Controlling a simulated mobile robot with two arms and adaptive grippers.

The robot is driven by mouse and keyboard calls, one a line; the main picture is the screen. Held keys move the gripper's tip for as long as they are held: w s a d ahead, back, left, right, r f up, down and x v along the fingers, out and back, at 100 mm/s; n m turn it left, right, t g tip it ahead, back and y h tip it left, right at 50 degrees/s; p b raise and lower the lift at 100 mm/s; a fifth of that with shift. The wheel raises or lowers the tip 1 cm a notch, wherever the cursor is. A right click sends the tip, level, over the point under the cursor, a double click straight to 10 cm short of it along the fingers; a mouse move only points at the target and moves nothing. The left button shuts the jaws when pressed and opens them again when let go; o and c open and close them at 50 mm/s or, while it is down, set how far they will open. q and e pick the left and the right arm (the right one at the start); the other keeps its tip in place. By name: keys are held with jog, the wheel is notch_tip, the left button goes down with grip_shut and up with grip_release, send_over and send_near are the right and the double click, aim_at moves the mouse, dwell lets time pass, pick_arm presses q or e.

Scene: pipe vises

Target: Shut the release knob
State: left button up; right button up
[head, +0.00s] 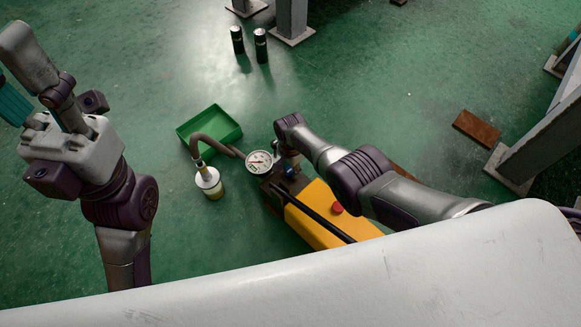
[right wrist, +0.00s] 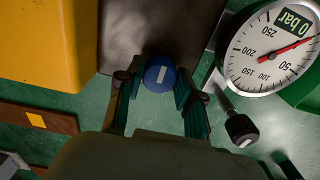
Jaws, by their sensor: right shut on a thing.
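The blue release knob (right wrist: 159,76) has a white mark across its face and sits at the dark end block of the yellow pump (head: 312,225). The knob also shows small in the head view (head: 290,171). My right gripper (right wrist: 157,90) has its teal fingers on both sides of the knob and is shut on it. In the head view my right arm hides most of that gripper. My left gripper (head: 12,102) is at the far left edge, well away from the pump; only part of its teal fingers shows.
A round gauge (right wrist: 268,50) reading 0 bar stands beside the knob, with a black knob (right wrist: 241,128) near it. A hose (head: 212,144) runs to a small cylinder (head: 210,183). A green tray (head: 225,112) lies behind. Two dark cans (head: 260,46) stand farther back.

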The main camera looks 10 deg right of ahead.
aim_at(291, 169)
jog(key=shift+d, duration=0.1)
jog(key=o, duration=1.2)
jog(key=shift+c, duration=0.2)
jog(key=shift+r, duration=0.1)
jog(key=shift+w+r, duration=0.1)
jog(key=shift+r, duration=0.4)
notch_tip(291, 169, up, 11)
jog(key=shift+f, duration=0.1)
